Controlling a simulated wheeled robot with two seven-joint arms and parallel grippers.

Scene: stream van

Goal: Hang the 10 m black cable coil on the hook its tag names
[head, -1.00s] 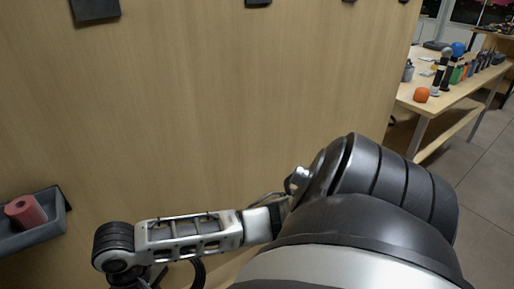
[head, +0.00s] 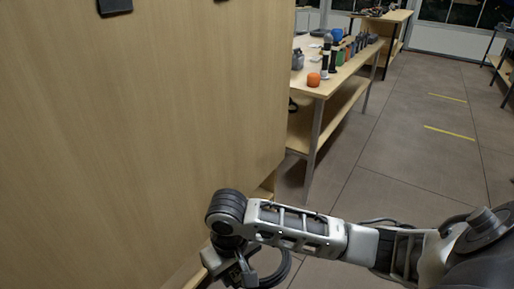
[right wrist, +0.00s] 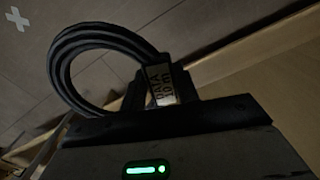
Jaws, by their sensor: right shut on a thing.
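A black cable coil (right wrist: 88,50) hangs from my right gripper (right wrist: 165,105) in the right wrist view. A pale tag (right wrist: 160,84) on the coil shows dark print that seems to read "10 m"; the rest is hard to read. In the head view the right gripper (head: 236,268) is low, close to the wooden panel, with part of the coil (head: 277,272) beside it. The gripper is shut on the coil. Dark hook mounts (head: 115,6) show at the top edge of the panel; their labels are not visible. My left gripper is not in view.
The wooden panel (head: 150,110) fills the left and ends at a vertical edge. Beyond it stands a workbench (head: 330,75) with an orange object (head: 313,79) and several small items. The tiled floor (head: 420,160) at right is open.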

